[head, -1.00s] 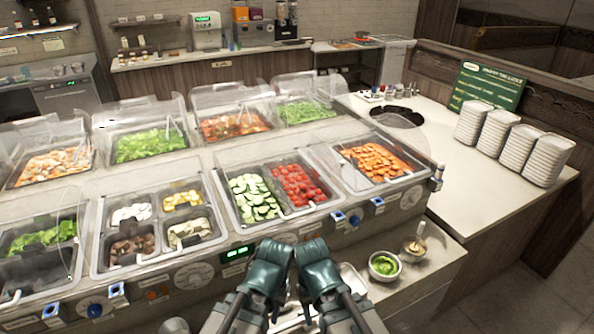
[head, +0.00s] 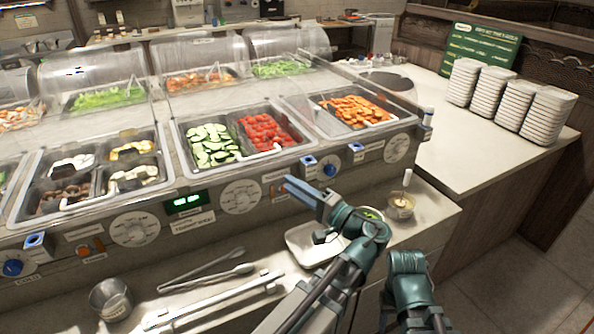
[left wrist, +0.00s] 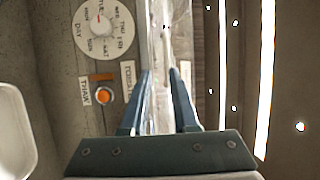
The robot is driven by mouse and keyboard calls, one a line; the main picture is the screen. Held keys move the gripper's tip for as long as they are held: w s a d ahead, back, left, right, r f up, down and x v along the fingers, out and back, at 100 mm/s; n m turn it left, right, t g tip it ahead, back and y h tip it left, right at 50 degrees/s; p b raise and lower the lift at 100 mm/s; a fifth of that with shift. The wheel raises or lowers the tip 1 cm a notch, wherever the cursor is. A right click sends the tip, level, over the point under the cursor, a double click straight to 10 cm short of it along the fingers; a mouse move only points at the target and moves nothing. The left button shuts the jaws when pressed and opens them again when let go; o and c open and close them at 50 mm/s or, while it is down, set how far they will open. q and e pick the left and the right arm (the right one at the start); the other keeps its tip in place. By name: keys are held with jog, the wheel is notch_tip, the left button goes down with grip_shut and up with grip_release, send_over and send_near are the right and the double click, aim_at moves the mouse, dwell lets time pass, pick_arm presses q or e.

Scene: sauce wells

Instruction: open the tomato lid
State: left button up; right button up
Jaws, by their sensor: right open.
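The chopped red tomatoes (head: 265,132) sit in a well of the near row, right of the sliced cucumbers (head: 213,146). I cannot make out for sure a clear lid over them. My left gripper (head: 302,192) is in front of the counter's front panel, below and right of the tomato well, fingers pointing left. In the left wrist view its two fingers (left wrist: 160,85) stand apart, with a pale strip seen between them; I cannot tell if they touch it. My right gripper (head: 408,262) is lower right, away from the wells; its fingertips are hidden.
A dial (head: 240,197) and a blue knob (head: 330,170) are on the front panel. The ledge below holds a white tray (head: 305,243), tongs (head: 215,272), a metal cup (head: 110,298) and a sauce bowl (head: 400,207). Plate stacks (head: 503,100) stand on the right counter.

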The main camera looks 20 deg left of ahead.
aim_at(258, 157)
pick_arm(q)
jog(key=shift+y, duration=0.3)
jog(key=x, duration=0.4)
jog(key=p+x, duration=0.1)
jog(key=x, duration=0.4)
jog(key=w+p+x, duration=0.1)
jog(key=x, duration=0.3)
jog(key=shift+r, duration=0.35)
pick_arm(e)
jog(key=shift+d+r, duration=0.3)
jog(key=shift+r, duration=0.65)
pick_arm(q)
jog(key=shift+s, duration=0.1)
grip_shut()
